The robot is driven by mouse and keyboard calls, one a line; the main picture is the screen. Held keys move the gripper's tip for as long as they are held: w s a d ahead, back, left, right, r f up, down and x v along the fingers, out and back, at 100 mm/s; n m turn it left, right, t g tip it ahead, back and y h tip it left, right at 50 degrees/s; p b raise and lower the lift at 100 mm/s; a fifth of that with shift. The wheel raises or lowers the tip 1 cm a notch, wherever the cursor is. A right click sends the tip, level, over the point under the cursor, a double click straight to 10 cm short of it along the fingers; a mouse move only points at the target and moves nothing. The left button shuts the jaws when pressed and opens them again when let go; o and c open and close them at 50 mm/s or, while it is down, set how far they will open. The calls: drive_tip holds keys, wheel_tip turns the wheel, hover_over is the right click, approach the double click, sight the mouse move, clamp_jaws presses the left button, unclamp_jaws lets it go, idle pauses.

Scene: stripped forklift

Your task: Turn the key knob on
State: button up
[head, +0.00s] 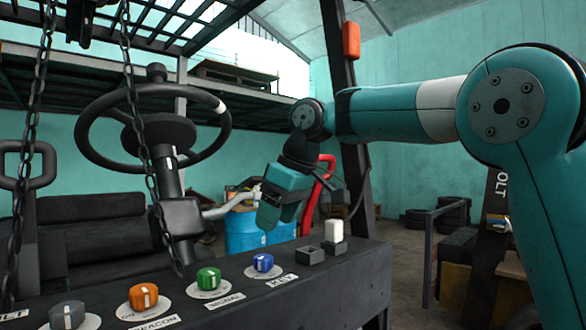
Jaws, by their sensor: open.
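The key knob (263,262) is the blue knob with a white pointer line, on a round white plate on the dark control panel (330,277). A label reading KEY (281,281) lies in front of it. The pointer looks roughly upright, but is too small to read exactly. My gripper (278,216) is teal, points downward and is open. It is above the key knob and slightly to its right, apart from it, with nothing seen between its fingers.
Green (208,278), orange (143,296) and grey (67,315) knobs stand left of the key knob. A white rocker switch (334,231) sits to its right. The steering wheel (153,127), its column and hanging chains (150,180) are at the left. A blue barrel (243,232) stands behind.

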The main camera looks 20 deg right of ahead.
drive_tip(key=p+v, duration=0.4)
drive_tip(key=v, duration=0.5)
drive_tip(key=shift+r+p, duration=0.15)
drive_tip(key=shift+p, duration=0.2)
drive_tip(key=s+a+f+g+y+b, duration=0.2)
drive_tip(key=s+a+f, duration=0.6)
drive_tip(key=s+f, duration=0.25)
drive_tip(key=s+f+g+b, duration=0.1)
drive_tip(key=s+f+b, duration=0.1)
drive_tip(key=s+f, duration=1.3)
drive_tip(key=shift+a+f+m+g+h, duration=0.25)
drive_tip(key=shift+a+m+g+h, duration=0.05)
drive_tip(key=shift+a, duration=0.05)
